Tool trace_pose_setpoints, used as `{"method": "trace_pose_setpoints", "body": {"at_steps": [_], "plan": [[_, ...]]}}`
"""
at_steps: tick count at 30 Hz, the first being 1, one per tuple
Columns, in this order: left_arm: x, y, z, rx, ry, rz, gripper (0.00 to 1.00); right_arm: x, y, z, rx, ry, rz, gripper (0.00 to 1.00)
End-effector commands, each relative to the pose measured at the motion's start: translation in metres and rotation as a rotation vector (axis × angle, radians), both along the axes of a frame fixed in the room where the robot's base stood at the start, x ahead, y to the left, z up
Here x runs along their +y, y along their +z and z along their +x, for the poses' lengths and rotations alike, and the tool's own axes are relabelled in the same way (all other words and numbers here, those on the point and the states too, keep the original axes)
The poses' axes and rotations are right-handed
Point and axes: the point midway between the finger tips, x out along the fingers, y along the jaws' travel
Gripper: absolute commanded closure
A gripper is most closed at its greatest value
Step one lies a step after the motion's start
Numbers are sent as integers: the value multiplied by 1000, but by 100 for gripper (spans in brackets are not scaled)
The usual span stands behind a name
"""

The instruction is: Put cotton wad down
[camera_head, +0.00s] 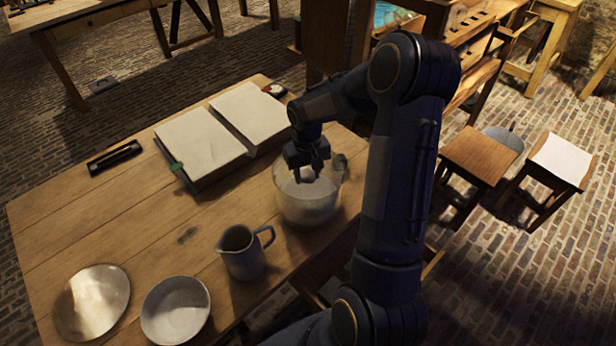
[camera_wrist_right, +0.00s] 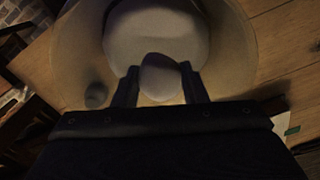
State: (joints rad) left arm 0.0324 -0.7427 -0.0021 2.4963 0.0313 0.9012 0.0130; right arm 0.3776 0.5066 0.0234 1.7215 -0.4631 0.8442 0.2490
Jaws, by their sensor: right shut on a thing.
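A wide glass jar (camera_head: 308,212) stands on the wooden table, pale and cloudy inside. My right gripper (camera_head: 309,176) points down into its mouth from above. In the right wrist view my right gripper (camera_wrist_right: 160,84) is shut on a pale, rounded cotton wad (camera_wrist_right: 160,78), held between the two fingers. The jar's wall (camera_wrist_right: 235,50) curves around the fingers there, and a larger pale round shape (camera_wrist_right: 155,28) lies beyond the wad inside the jar. Whether the wad touches it I cannot tell. My left gripper is not in view.
A grey jug (camera_head: 243,252) stands left of the jar, nearer the table's front. A white bowl (camera_head: 175,310) and a round plate (camera_head: 92,302) lie at front left. An open book (camera_head: 203,143) and a black case (camera_head: 115,158) lie behind. The table's left middle is clear.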

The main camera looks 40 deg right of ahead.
Motion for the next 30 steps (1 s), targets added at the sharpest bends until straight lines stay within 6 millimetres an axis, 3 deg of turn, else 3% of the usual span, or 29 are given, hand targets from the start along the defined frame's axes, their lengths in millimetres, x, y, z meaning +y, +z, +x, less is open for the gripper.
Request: {"method": "trace_pose_setpoints", "body": {"at_steps": [8, 15, 27, 28, 30], "plan": [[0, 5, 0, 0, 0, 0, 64, -11, -19, 12, 0, 0, 0, 79], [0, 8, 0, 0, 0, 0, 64, -12, -51, 13, 2, 0, 1, 79], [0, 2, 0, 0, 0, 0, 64, -12, -58, 13, 0, 1, -1, 79], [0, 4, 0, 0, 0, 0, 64, -12, -56, 14, -1, 1, -1, 57], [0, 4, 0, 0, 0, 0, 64, -12, -56, 13, 0, 0, 0, 48]]}}
